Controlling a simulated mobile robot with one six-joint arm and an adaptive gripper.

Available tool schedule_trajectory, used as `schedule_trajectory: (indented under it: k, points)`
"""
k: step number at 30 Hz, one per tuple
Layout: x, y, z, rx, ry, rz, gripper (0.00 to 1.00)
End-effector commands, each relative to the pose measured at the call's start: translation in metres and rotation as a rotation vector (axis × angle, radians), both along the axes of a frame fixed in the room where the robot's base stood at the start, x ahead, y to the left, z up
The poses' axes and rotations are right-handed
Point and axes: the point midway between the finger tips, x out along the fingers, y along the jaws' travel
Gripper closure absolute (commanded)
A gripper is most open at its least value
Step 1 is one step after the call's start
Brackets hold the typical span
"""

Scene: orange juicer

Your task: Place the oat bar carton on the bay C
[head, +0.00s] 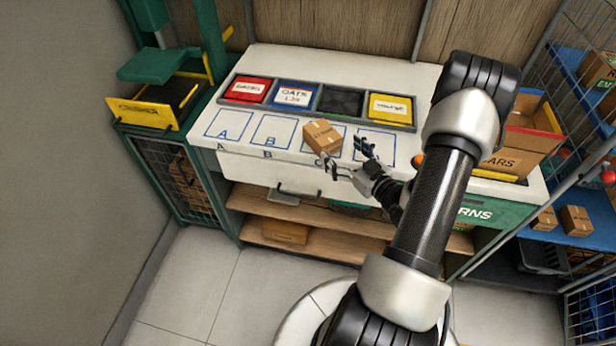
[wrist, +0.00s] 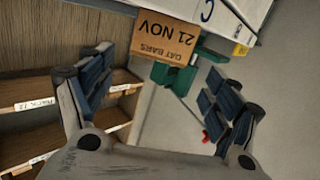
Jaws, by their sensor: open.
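The oat bar carton (head: 323,137) is a small brown box. In the head view it covers most of the bay C area, between bay B (head: 270,130) and the rightmost bay outline. In the wrist view its printed face (wrist: 165,42) reads OAT BARS 21 NOV, near the letter C on the counter. My gripper (head: 347,153) is open at the counter's front edge, with one finger close below the carton and the other to its right. In the wrist view the carton lies ahead of my spread fingers (wrist: 160,68), nearer the left one. I cannot tell whether they touch.
Bays A (head: 226,124) and B are empty. A divided tray (head: 318,104) with red, blue, dark and yellow sections stands behind the bays. An open carton box (head: 520,140) is at right. A drawer front and shelves lie below the counter.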

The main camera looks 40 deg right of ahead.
Motion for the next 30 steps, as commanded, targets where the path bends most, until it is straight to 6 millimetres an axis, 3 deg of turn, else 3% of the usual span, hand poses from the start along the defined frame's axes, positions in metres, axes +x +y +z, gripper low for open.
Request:
schedule_trajectory:
  k: [3, 7, 11, 14, 20, 24, 30]
  points:
    - [0.032, 0.005, 0.021, -0.097, 0.143, 0.021, 0.18]
    - [0.057, 0.014, 0.050, -0.186, 0.307, 0.001, 0.18]
    - [0.068, 0.034, 0.091, -0.249, 0.460, -0.051, 0.18]
    - [0.063, 0.057, 0.124, -0.261, 0.555, -0.100, 0.18]
    - [0.019, 0.127, 0.182, -0.199, 0.710, -0.167, 0.18]
    - [-0.035, 0.190, 0.206, -0.105, 0.814, -0.157, 0.18]
    - [-0.122, 0.268, 0.216, 0.026, 0.957, -0.063, 0.18]
